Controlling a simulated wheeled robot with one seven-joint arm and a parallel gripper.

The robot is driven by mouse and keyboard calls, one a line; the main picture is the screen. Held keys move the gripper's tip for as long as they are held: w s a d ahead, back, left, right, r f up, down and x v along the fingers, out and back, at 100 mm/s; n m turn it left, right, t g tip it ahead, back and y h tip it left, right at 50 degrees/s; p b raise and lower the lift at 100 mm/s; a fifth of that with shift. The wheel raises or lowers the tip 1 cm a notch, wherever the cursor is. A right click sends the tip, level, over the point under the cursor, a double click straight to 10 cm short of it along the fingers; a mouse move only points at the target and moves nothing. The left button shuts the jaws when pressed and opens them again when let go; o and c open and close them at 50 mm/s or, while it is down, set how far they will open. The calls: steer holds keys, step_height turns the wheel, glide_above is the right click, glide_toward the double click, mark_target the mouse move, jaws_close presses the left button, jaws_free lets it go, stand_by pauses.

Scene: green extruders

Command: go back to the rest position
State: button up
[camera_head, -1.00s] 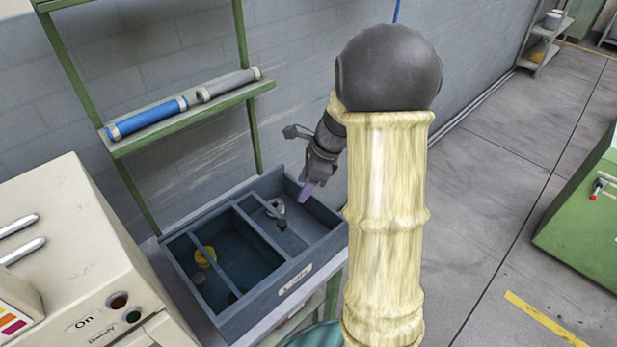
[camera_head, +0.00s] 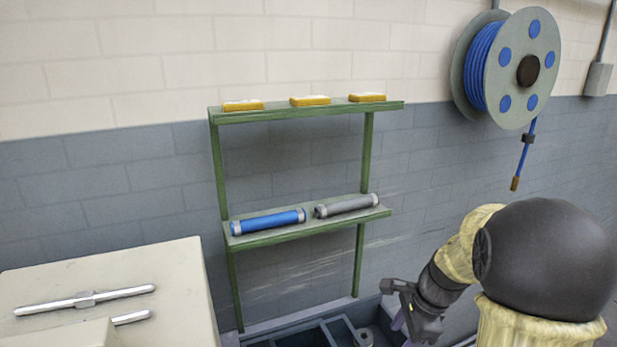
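My arm comes up at the lower right with a cream sleeve and a dark round joint. My gripper (camera_head: 402,322) is dark with a purple finger part showing, low at the right end of the dark divided bin (camera_head: 300,334). Its fingertips are partly cut off by the lower picture edge, and I cannot tell whether they are apart or closed. No held object shows. Only the back part of the bin is in view, with a small grey ring-like piece (camera_head: 366,336) in its right part, left of my gripper.
A green rack (camera_head: 300,232) stands by the wall, with a blue cylinder (camera_head: 268,222) and a grey cylinder (camera_head: 345,206) on its lower shelf and yellow blocks (camera_head: 310,100) on top. A blue hose reel (camera_head: 515,68) hangs upper right. A beige machine (camera_head: 120,280) fills the lower left.

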steer(key=s+a+n+h, duration=0.1)
steer(key=s+a+n, duration=0.2)
steer(key=n, duration=0.6)
steer(key=s+a+f+n+t+h, duration=0.1)
steer(key=s+a+n, duration=0.2)
steer(key=s+n, duration=0.5)
steer(key=shift+a+f+n+h, duration=0.25)
steer(key=shift+n+h, duration=0.15)
steer(key=shift+n, duration=0.3)
